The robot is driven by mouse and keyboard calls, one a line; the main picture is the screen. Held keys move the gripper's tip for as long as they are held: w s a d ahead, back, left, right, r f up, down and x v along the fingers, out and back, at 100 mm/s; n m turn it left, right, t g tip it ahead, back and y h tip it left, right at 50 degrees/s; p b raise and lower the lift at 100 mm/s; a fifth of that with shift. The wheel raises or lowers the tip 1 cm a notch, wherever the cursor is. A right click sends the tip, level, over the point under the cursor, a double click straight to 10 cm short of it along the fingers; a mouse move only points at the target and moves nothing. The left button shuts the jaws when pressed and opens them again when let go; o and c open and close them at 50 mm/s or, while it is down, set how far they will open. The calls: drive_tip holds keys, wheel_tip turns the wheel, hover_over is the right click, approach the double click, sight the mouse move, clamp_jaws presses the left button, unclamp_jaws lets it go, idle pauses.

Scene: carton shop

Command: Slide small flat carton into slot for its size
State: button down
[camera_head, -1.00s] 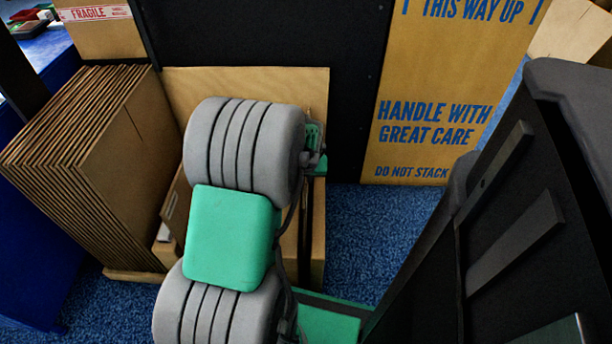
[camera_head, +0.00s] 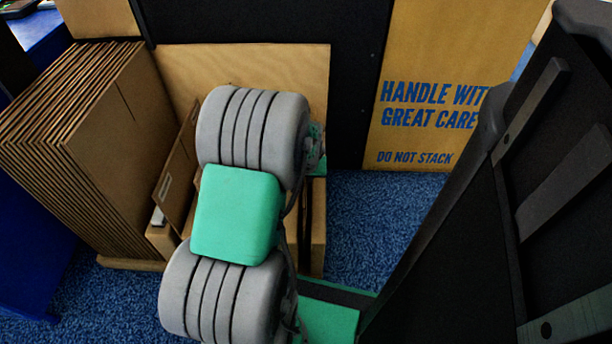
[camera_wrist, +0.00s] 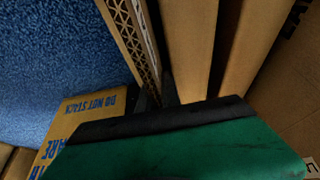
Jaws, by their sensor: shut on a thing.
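My gripper (camera_wrist: 158,98) shows only in part in the wrist view, as dark finger parts beyond the green body; in the head view my arm hides it. It is shut on a flat brown carton (camera_wrist: 128,35), whose wavy corrugated edge faces the camera. Tan upright boards (camera_wrist: 190,45) stand close beside the carton, with dark gaps between them. In the head view, a wooden rack with a tall back board (camera_head: 250,62) stands behind my arm. A thin brown panel (camera_head: 178,180) leans at its left side. I cannot tell how far the held carton is inside any slot.
A leaning stack of large flat cartons (camera_head: 125,150) stands left of the rack. A tall carton printed HANDLE WITH GREAT CARE (camera_head: 425,60) stands at the back right by a black panel (camera_head: 350,100). Blue carpet (camera_head: 385,215) is clear right of the rack.

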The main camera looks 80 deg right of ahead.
drive_tip(key=c, duration=1.5)
unclamp_jaws()
drive_tip(key=shift+f, duration=0.1)
drive_tip(key=p+v, duration=0.3)
drive_tip(key=v, duration=0.4)
drive_tip(key=shift+d, duration=0.1)
drive_tip(key=shift+a+r+p, duration=0.3)
drive_tip(key=shift+r+p, duration=0.05)
drive_tip(key=shift+r, duration=0.1)
drive_tip(key=w+a+r+n+t+y+p, duration=0.1)
drive_tip(key=w+a+r+n+p, duration=0.2)
drive_tip(key=w+a+r+p, duration=0.45)
drive_tip(key=w+a+r+n+p, duration=0.2)
drive_tip(key=w+a+r+p, duration=0.25)
drive_tip(key=w+r, duration=0.5)
drive_tip(key=w+a+r+n+t+y+p, duration=0.1)
drive_tip(key=w+a+r+n+p, duration=0.2)
drive_tip(key=w+a+r+p, duration=0.6)
drive_tip(key=a+r+n+p, duration=0.2)
drive_tip(key=a+r+p, duration=0.2)
drive_tip(key=a+r, duration=0.3)
drive_tip(key=s+a+r+n+y+p, duration=0.1)
drive_tip(key=a+r+n+p, duration=0.2)
drive_tip(key=a+r, duration=0.5)
drive_tip(key=a+r+n+y+p, duration=0.1)
drive_tip(key=a+r+n+p, duration=0.1)
drive_tip(key=a+r+p, duration=0.3)
drive_tip(key=shift+s+a+r+n+p, duration=0.2)
drive_tip(key=shift+a+r+n+p, duration=0.1)
drive_tip(key=shift+a+r, duration=1.45)
